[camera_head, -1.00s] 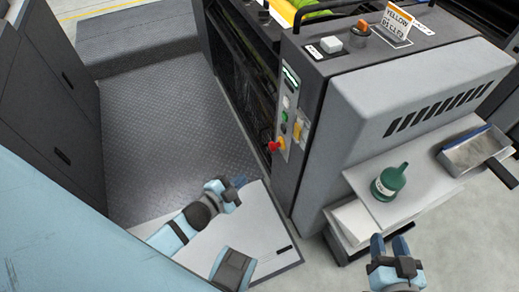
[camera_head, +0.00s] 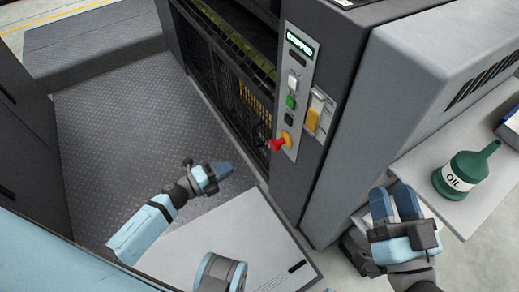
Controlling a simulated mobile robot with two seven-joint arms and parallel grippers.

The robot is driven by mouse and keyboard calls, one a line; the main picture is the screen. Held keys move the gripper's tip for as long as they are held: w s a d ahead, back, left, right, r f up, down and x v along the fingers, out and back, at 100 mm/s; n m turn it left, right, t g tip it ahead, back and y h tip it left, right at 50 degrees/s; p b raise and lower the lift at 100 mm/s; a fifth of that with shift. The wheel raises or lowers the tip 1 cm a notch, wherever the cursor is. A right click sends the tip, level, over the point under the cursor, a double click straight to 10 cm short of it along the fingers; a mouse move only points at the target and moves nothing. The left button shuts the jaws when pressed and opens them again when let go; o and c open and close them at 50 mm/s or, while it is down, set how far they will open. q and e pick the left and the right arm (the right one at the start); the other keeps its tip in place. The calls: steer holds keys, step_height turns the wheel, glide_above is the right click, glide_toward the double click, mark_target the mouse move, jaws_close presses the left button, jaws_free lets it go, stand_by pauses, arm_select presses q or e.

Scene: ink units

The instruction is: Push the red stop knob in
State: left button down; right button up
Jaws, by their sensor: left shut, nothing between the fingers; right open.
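The red stop knob (camera_head: 278,144) sticks out on a yellow base, low on the control panel (camera_head: 296,75) of the grey machine. The panel's small display reads STOPPED. My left gripper (camera_head: 223,170) is shut and empty, to the left of the knob in the picture and apart from it, above the tread-plate floor. My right gripper (camera_head: 393,203) is open and empty at the lower right, in front of the machine's side and beside the shelf. Neither gripper touches the knob.
Above the knob sit a white button (camera_head: 292,82), a green button (camera_head: 291,101) and a dark one. A yellow part (camera_head: 312,119) is beside them. A green oil can (camera_head: 466,171) stands on the shelf (camera_head: 440,207) at right. The tread-plate floor (camera_head: 110,130) is clear.

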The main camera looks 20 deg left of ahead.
mark_target(272, 146)
arm_select(q)
steer(key=shift+w+a+f, duration=0.1)
steer(key=shift+w+f, duration=0.05)
steer(key=shift+f, duration=0.1)
arm_select(e)
steer(key=shift+a, duration=0.15)
arm_select(q)
steer(key=b+x, duration=0.3)
steer(key=x, duration=0.9)
steer(key=shift+w+d, duration=0.25)
steer(key=shift+d, duration=0.1)
steer(key=shift+w+d, duration=0.35)
steer(key=shift+w, duration=0.1)
arm_select(e)
steer(key=shift+g, duration=0.9)
steer(key=shift+w+a+f, duration=0.1)
steer(key=shift+w+f, duration=0.05)
steer(key=shift+f, duration=0.95)
steer(key=shift+w+a+f, duration=0.1)
steer(key=shift+w+f, duration=0.05)
steer(key=shift+f, duration=0.9)
